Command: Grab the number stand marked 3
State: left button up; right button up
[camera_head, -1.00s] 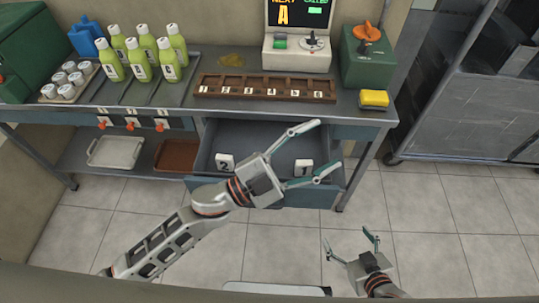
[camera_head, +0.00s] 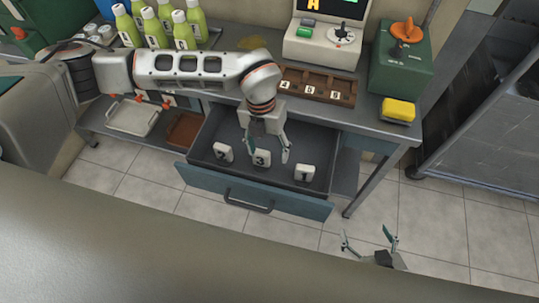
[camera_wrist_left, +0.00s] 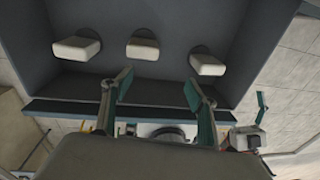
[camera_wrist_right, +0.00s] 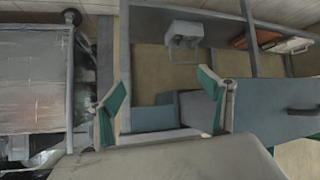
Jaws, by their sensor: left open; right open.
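The white number stand marked 3 (camera_head: 262,158) stands in the open drawer (camera_head: 250,203), between the stand marked 2 (camera_head: 224,152) on the left and the stand marked 1 (camera_head: 305,174) on the right. My left gripper (camera_head: 267,152) is open above the drawer, its fingers pointing down around the place of the 3 stand in the head view. In the left wrist view the middle white stand (camera_wrist_left: 142,48) shows beyond the open fingers, and no finger visibly touches it. My right gripper (camera_head: 369,240) is open and empty, low in front of the counter.

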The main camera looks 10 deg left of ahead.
aim_at(261, 152)
pick_arm(q)
jog(key=w+a, duration=0.1)
jog(key=w+a+y, duration=0.1)
jog(key=shift+w+a+f+t, duration=0.3)
jog(key=shift+w+f, duration=0.05)
jog(key=shift+a+f, duration=0.1)
jog(key=shift+f, duration=0.6)
notch_tip(261, 152, down, 6)
jog(key=shift+s+b, duration=0.1)
jog(key=shift+b, duration=0.4)
jog(key=c, duration=1.2)
